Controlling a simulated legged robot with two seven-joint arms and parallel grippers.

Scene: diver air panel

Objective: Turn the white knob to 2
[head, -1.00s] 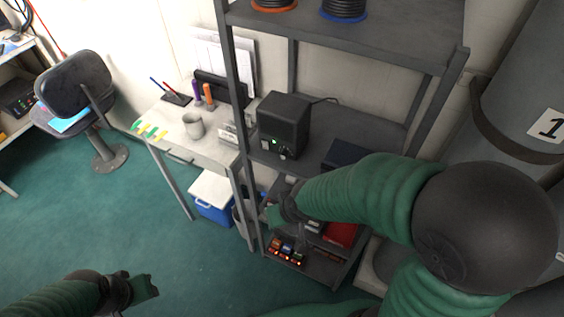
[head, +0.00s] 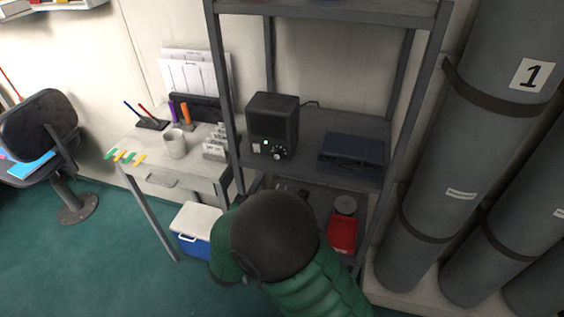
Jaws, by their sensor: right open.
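The dark box (head: 272,118) stands on the middle shelf of the grey rack. Its lower front has a lit green light and a small pale knob (head: 277,155), which looks like the white knob. Its pointer and any numbers are too small to read. My right arm comes up from the bottom, its dark round joint in front of the lower shelf. My right gripper (head: 289,187) shows only in small part beyond that joint, below the middle shelf's front edge and apart from the knob. It is open. My left gripper is out of view.
A dark blue case (head: 352,154) lies right of the box. A red item (head: 343,232) is on the lower shelf. Large grey cylinders (head: 455,180) stand at right.

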